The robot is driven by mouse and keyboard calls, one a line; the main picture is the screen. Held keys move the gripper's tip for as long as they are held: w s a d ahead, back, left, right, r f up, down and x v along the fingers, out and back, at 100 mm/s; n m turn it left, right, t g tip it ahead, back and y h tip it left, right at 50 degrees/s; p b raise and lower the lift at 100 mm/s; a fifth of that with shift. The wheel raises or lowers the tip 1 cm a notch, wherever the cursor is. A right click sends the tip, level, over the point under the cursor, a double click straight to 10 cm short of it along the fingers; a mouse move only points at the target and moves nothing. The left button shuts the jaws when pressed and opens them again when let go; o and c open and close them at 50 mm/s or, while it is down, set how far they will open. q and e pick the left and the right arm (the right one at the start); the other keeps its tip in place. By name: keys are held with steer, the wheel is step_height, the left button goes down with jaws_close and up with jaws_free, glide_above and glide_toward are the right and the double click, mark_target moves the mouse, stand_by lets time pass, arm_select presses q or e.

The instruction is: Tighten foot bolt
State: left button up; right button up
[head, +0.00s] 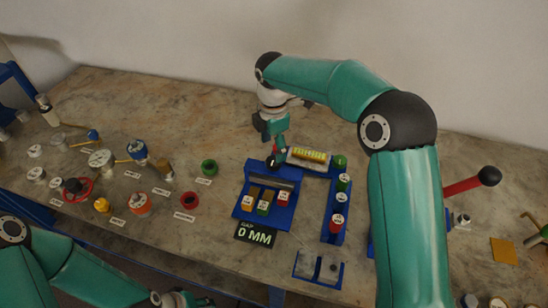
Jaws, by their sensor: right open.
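My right gripper (271,128) is open and points down over the back edge of a blue fixture (254,172). A small dark knob-like part (272,161) shows just below its fingers; I cannot tell whether they touch it. The fixture has a slotted front with several small capped blocks and a black display (255,234) reading "0 MM". I cannot make out which part is the foot bolt; it may be hidden or too small. My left gripper (180,299) is at the bottom edge, partly cut off, and its opening is unclear.
A blue rack (337,200) holds green, white and red capped pieces. A yellow-labelled vial (309,155) lies behind.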

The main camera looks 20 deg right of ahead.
mark_target(273, 160)
step_height(273, 160, down, 6)
steer(key=shift+r+p, duration=0.15)
steer(key=shift+p, duration=0.15)
steer(key=c, duration=1.1)
